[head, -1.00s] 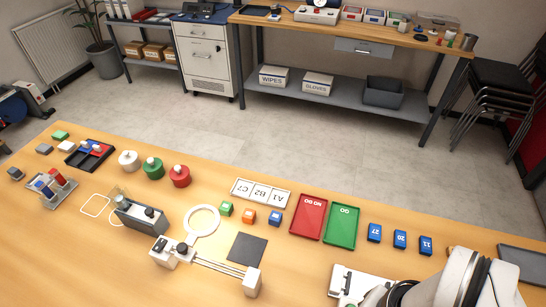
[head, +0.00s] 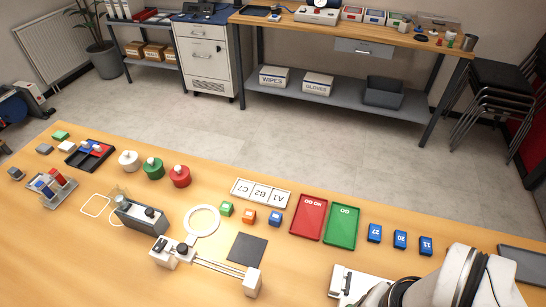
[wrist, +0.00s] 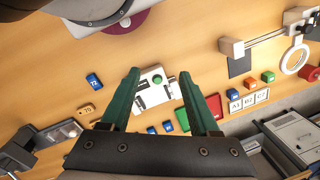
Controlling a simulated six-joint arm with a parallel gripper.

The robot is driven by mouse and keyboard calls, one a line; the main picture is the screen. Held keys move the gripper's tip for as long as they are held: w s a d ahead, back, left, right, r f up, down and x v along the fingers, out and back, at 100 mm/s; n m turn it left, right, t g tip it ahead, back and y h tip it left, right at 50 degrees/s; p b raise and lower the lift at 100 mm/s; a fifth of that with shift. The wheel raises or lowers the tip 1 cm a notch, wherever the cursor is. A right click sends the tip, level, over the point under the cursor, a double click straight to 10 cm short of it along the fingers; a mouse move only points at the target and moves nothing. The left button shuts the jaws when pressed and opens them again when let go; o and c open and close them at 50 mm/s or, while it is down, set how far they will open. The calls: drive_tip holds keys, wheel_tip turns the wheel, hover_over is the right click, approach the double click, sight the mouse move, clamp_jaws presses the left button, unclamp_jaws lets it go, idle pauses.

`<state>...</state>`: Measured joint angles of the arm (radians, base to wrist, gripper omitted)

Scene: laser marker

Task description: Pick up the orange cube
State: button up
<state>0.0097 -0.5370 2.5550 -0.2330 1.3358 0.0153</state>
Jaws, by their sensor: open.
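In the wrist view the orange cube (wrist: 250,83) is small, at the right, well outside the fingers. My gripper (wrist: 160,75) is open and empty; its two green fingers are spread over a white box with a green button. In the head view my arm is at the bottom right and the fingers do not show.
A dark square pad (head: 246,248) and white ring (head: 202,221) are nearby. The red NO GO tray (head: 308,216) and green GO tray (head: 341,227) lie to their right, then blue numbered blocks (head: 399,239). The white box (head: 352,281) stands near my arm.

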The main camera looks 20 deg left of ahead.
drive_tip(key=w+d+f+n+t+h, duration=0.35)
drive_tip(key=w+d, duration=0.35)
drive_tip(key=w, duration=0.4)
drive_tip(key=w+a+f+n+t+y, duration=0.1)
drive_tip(key=w+a+f+n+t, duration=0.1)
drive_tip(key=w+n, duration=0.35)
drive_tip(key=w+a+f+n+t+y, duration=0.1)
drive_tip(key=w+f+n, duration=0.15)
drive_tip(key=w, duration=0.65)
drive_tip(key=n+g+y, duration=0.3)
drive_tip(key=n+y, duration=0.9)
approach(254, 218)
drive_tip(key=x, duration=1)
drive_tip(key=shift+s+a+r, duration=0.1)
drive_tip(key=shift+a+r, duration=0.1)
drive_tip(key=shift+r, duration=0.1)
clamp_jaws()
